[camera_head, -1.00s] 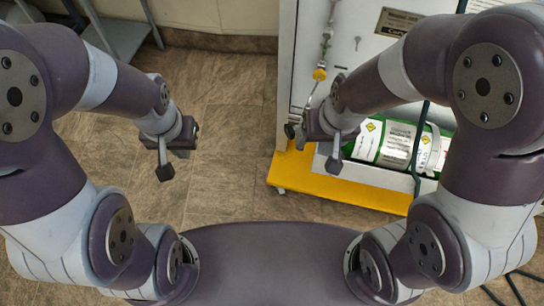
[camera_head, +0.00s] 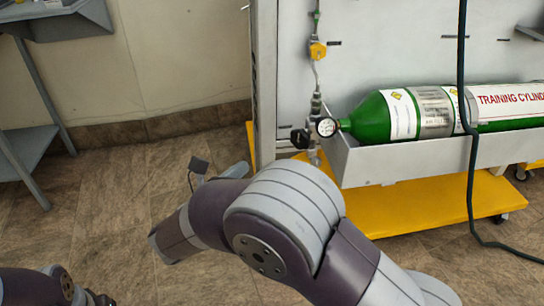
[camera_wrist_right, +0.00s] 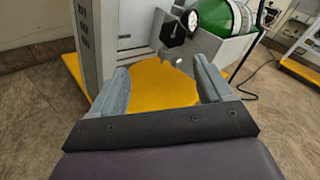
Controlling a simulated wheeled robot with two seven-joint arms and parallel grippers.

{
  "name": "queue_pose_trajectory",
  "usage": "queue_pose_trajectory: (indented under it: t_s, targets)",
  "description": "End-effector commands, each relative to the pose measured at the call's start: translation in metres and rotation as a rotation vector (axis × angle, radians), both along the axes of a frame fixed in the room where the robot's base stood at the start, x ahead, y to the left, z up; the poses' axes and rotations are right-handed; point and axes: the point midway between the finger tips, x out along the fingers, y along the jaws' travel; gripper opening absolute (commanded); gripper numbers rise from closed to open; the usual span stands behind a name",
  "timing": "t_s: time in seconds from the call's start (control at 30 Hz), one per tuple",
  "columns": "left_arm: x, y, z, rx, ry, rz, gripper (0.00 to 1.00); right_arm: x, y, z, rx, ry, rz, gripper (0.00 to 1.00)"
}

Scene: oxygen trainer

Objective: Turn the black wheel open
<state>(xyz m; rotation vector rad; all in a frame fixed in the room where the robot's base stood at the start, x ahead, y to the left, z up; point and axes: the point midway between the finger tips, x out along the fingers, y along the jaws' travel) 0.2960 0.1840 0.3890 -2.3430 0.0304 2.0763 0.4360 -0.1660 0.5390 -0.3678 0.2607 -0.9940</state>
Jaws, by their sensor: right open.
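The black wheel (camera_head: 300,138) sits on the valve at the left end of the green cylinder, just left of a round gauge (camera_head: 326,127). The wheel also shows near the top of the right wrist view (camera_wrist_right: 172,33). My right gripper (camera_wrist_right: 160,70) is open and empty, its fingers apart, with the wheel beyond them and no contact.
The green cylinder (camera_head: 369,122) lies in a grey tray (camera_head: 390,164) on a cart with a yellow base (camera_head: 430,208). A grey upright panel edge (camera_head: 264,70) stands left of the wheel. A dark cable (camera_head: 472,185) hangs in front. A grey table (camera_head: 28,150) stands left; floor between is clear.

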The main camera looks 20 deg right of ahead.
Motion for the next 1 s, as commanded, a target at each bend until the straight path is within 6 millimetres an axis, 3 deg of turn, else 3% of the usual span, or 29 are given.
queue_pose_trajectory:
  t_s: [0.1, 0.23, 0.5, 0.7, 1.0]
  targets:
    - [0.0, 0.0, 0.0, 0.0, 0.001, 0.0, 0.0, -0.01, -0.007, 0.009, 0.023, -0.134, -0.06, 0.79]
    - [0.0, 0.0, -0.009, 0.0, 0.002, 0.0, 0.0, -0.005, -0.016, 0.007, 0.043, -0.176, -0.063, 0.79]
    - [-0.001, 0.0, -0.046, 0.0, 0.002, 0.0, 0.0, 0.026, -0.077, 0.003, 0.042, -0.175, -0.065, 0.79]
    - [-0.001, 0.0, -0.061, 0.0, 0.002, 0.0, 0.0, 0.044, -0.107, 0.006, 0.042, -0.173, -0.061, 0.79]
    - [0.0, 0.0, -0.064, 0.0, 0.002, 0.0, 0.0, 0.051, -0.118, 0.01, 0.042, -0.17, -0.057, 0.79]
